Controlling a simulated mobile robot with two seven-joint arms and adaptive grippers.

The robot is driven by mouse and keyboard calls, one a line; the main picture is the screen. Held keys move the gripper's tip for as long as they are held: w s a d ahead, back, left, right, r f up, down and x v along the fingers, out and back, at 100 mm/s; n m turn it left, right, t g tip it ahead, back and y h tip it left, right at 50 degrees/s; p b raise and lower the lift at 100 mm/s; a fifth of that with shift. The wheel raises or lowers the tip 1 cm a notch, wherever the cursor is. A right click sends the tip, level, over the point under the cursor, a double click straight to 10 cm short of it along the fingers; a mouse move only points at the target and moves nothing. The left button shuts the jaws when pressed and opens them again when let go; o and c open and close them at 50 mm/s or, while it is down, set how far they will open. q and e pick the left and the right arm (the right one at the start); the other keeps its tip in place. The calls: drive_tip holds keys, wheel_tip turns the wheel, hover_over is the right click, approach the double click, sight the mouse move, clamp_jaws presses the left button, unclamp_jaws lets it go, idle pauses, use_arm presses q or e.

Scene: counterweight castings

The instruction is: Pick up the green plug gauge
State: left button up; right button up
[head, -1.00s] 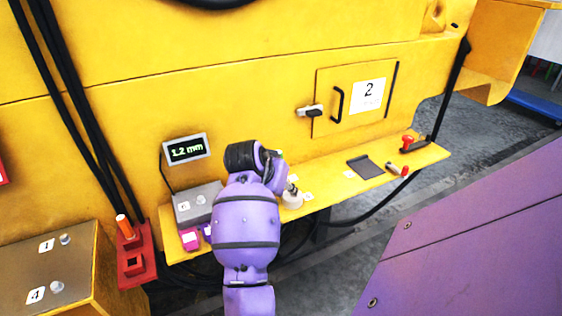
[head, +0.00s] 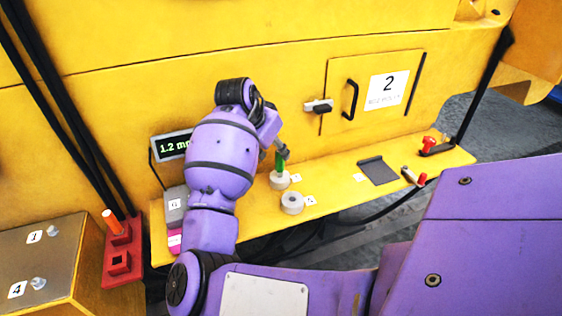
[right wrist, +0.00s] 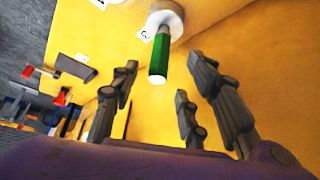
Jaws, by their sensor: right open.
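The green plug gauge (head: 279,161) stands upright in a pale round ring (head: 279,181) on the yellow shelf, beside a small label. In the right wrist view the green gauge (right wrist: 159,60) points toward the camera, with its pale ring (right wrist: 168,17) behind it. My right gripper (head: 284,151) is close to the gauge, its fingers partly hidden by my wrist in the head view. In the right wrist view my right gripper's fingers (right wrist: 165,85) are spread apart, with the gauge showing beyond and between them and nothing held. My left gripper is not in view.
A second pale ring (head: 292,203) sits just in front, with an empty hole. A dark plate (head: 378,170) and red-ended pieces (head: 421,179) lie farther right on the shelf. A grey box (head: 175,207) and display (head: 171,147) stand left. A yellow wall rises behind.

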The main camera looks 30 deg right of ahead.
sight(280, 165)
drive_tip(key=x, duration=0.5)
drive_tip(key=shift+s+f, duration=0.1)
drive_tip(key=shift+f, duration=0.1)
clamp_jaws()
